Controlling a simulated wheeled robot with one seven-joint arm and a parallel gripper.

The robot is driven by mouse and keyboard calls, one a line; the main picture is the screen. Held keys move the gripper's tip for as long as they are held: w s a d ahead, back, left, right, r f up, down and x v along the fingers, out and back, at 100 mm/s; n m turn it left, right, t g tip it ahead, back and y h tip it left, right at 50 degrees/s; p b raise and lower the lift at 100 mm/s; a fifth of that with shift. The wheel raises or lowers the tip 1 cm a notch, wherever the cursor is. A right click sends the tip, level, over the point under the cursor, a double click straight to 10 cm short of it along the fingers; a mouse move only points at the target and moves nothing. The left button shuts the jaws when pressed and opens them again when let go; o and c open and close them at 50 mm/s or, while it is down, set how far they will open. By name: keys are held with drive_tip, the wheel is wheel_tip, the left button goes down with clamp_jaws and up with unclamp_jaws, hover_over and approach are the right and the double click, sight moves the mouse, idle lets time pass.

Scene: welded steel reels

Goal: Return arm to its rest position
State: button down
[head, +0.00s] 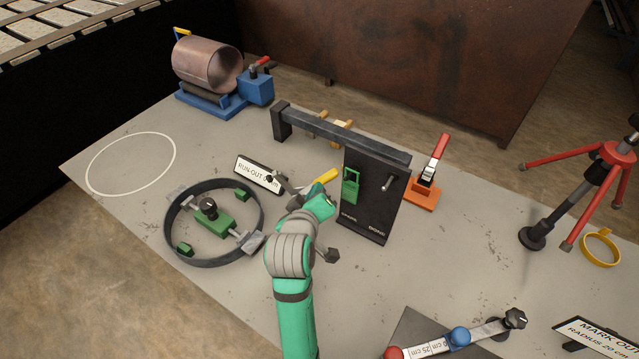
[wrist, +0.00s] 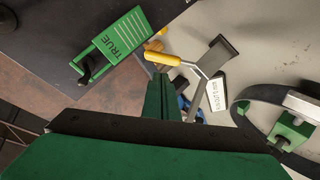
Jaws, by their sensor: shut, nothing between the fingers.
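My gripper (head: 318,203) is over the middle of the table, in front of the dark board. In the wrist view its fingers (wrist: 160,97) are together, with nothing held between them. A yellow-handled tool (head: 327,176) with a bent grey metal end is just beyond my gripper; it also shows in the wrist view (wrist: 165,58). My green arm bends up from the bottom of the head view and partly hides the table. A green tag marked TRUE (wrist: 122,38) hangs on the left side of the dark board (head: 374,200); the board's right peg, above DONE, is bare.
A steel ring (head: 170,236) with a green fixture inside lies left of my arm. A RUN-OUT sign (head: 257,175) stands behind it. An orange-based toggle clamp (head: 423,190) is right of the board. A copper-coloured drum (head: 207,66) rests at the back. The table's left corner is clear.

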drive_tip(key=shift+v, duration=1.9)
drive_tip(key=shift+f, duration=0.1)
drive_tip(key=s+d+f, duration=0.1)
drive_tip(key=s+f, duration=0.4)
drive_tip(key=s+d+f+m+y, duration=0.1)
drive_tip(key=s+f, duration=0.4)
drive_tip(key=s+d+f+m+t, duration=0.1)
drive_tip(key=s+f, duration=0.3)
drive_tip(key=s, duration=0.2)
drive_tip(key=shift+d+f+y, duration=0.1)
drive_tip(key=shift+f+y, duration=0.2)
drive_tip(key=shift+f, duration=0.1)
drive_tip(key=s+m, duration=0.1)
drive_tip(key=s, duration=0.6)
drive_tip(key=s+f+m, duration=0.1)
drive_tip(key=s, duration=0.3)
drive_tip(key=shift+d+f+m+t+y, duration=0.1)
drive_tip(key=shift+d+m+t+y, duration=0.2)
drive_tip(key=s+r+m, duration=0.2)
drive_tip(key=s+m, duration=0.1)
drive_tip(key=s, duration=0.6)
drive_tip(key=shift+s+d+r+t, duration=0.3)
drive_tip(key=shift+s+r+t, duration=0.05)
drive_tip(key=shift+r+t, duration=0.05)
